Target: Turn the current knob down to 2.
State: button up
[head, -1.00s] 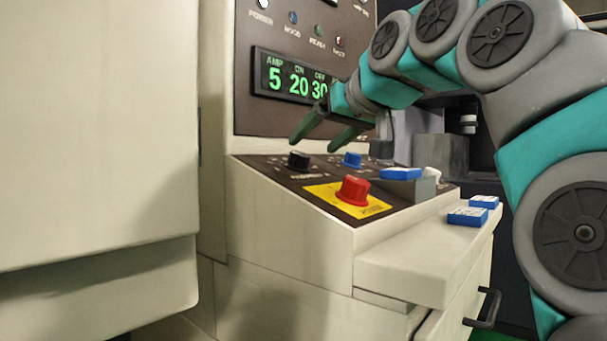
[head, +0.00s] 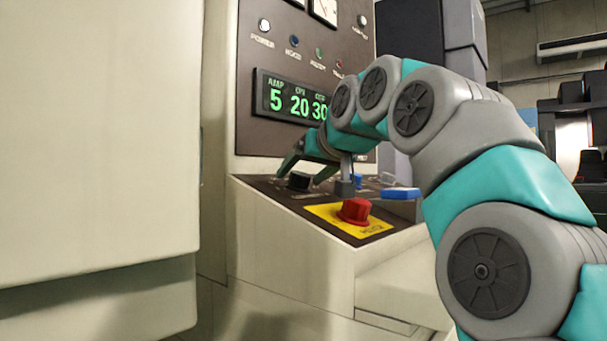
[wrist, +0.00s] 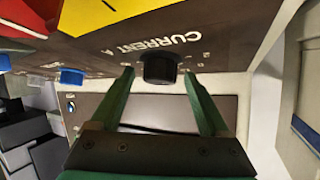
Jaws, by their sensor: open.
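The black current knob (head: 299,181) stands on the sloped control panel, left of the red button. In the wrist view the knob (wrist: 160,68) sits beside the printed words "CURRENT A", in line with the gap between my fingertips. My gripper (head: 305,172) is at the knob in the head view. In the wrist view my gripper (wrist: 158,78) is open, with one green finger on each side of the knob and bare space between. I cannot tell whether a finger touches it. The display (head: 291,98) reads AMP 5, ON 20, and OFF 30, its right end partly covered by my arm.
A red button (head: 355,211) on a yellow plate stands close to the right of the knob. A blue knob (wrist: 71,77) and a blue-topped block (head: 401,194) are also on the panel. A large cream cabinet (head: 100,130) fills the left.

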grip_shut()
jog(key=shift+n+g+y+p, duration=0.4)
jog(key=shift+n+y+p, duration=0.15)
jog(key=shift+n, duration=0.25)
jog(key=shift+w+d+n+g+y+p, duration=0.15)
jog(key=shift+n+g+y+p, duration=0.6)
jog(key=shift+n+y, duration=0.85)
jog(key=shift+n+h, duration=0.3)
jog(key=shift+h, duration=0.05)
grip_release()
